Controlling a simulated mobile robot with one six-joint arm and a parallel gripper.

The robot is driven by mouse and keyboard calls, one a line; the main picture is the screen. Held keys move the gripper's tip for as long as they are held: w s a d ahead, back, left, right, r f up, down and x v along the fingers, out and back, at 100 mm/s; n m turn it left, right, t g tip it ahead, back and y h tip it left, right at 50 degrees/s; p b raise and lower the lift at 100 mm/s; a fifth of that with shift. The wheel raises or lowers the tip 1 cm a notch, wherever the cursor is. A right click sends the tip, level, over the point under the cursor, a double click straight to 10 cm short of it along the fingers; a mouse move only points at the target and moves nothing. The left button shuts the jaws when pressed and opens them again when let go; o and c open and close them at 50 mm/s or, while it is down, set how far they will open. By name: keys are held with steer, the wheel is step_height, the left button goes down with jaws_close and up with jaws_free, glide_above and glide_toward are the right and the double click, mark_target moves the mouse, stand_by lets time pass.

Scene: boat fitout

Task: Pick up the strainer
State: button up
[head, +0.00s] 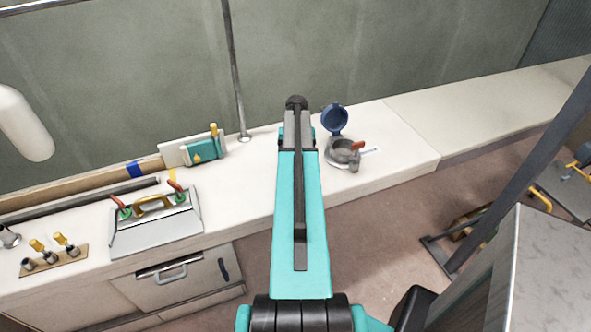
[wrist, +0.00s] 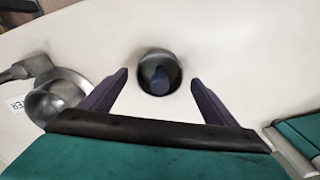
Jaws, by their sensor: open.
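In the wrist view, a small round metal cup with a dark blue piece in its middle (wrist: 159,73) stands on the white counter, between and just beyond my fingertips. It looks like the strainer, but I cannot be sure. My gripper (wrist: 158,80) is open, with a finger on either side of the cup in the picture and nothing held. In the head view my arm hides the gripper and this cup. To the right of the arm stands a metal bowl-shaped housing (head: 342,151) with a raised round blue lid (head: 335,118). The housing also shows in the wrist view (wrist: 56,100).
A pale label (head: 371,151) lies beside the housing. A steel pole (head: 237,80) rises from the counter. The counter's right part is clear.

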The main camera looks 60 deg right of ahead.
steer(key=shift+a+f+p, duration=0.1)
steer(key=shift+f+p, duration=0.4)
steer(key=shift+f, duration=1.2)
steer(key=c, duration=1.2)
steer(key=shift+r, duration=0.1)
steer(key=shift+r+b, duration=0.75)
steer(key=shift+r, duration=0.6)
steer(key=shift+s+a+r, duration=0.1)
steer(key=shift+s+r, duration=0.05)
steer(key=shift+r, duration=0.15)
steer(key=s+a+b, duration=0.1)
steer(key=s+a, duration=0.2)
steer(key=s+a+r+b, duration=0.1)
steer(key=s+a+b, duration=0.1)
steer(key=s+a, duration=0.2)
steer(key=s+a+b, duration=0.1)
steer(key=s+a, duration=0.2)
steer(key=s, duration=0.1)
steer(key=shift+s+a+r, duration=0.25)
steer(key=shift+a, duration=0.1)
